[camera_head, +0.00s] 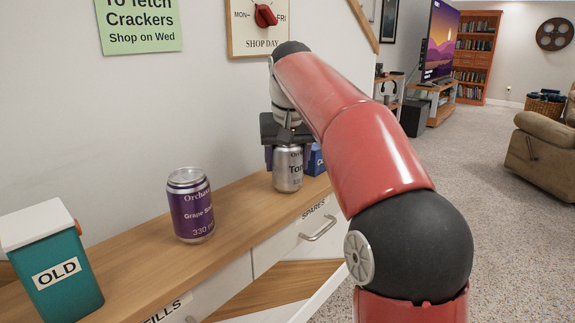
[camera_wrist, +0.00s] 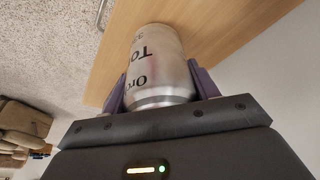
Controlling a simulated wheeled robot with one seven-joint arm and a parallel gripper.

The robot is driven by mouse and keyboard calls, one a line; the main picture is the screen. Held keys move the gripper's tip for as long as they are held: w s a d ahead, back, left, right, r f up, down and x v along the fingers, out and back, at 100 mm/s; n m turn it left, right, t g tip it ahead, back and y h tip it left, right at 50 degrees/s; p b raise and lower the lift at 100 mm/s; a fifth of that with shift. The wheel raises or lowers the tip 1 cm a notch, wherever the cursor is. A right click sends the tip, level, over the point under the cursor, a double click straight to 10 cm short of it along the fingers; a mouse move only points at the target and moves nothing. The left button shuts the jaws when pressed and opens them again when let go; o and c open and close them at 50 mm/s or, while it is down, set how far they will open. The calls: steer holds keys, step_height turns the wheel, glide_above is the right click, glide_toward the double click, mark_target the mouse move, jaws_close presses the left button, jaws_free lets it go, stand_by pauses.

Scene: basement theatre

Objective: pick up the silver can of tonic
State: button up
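The silver can of tonic (camera_head: 289,170) stands upright on the wooden shelf top (camera_head: 140,262), below my gripper. My gripper (camera_head: 286,156) points down over it, with one purple finger on each side of its upper part. In the wrist view the can (camera_wrist: 155,60) lies between the two fingers of my gripper (camera_wrist: 158,80), its lettering reading upside down. The fingers are very close to its sides. I cannot tell whether they touch it or leave a thin gap.
A blue item (camera_head: 316,160) is just behind the tonic, partly hidden by my arm. The wall (camera_head: 160,110) runs close along the left side.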

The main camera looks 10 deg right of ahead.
steer(key=c, duration=0.4)
steer(key=shift+c, duration=0.2)
steer(key=shift+r, duration=0.2)
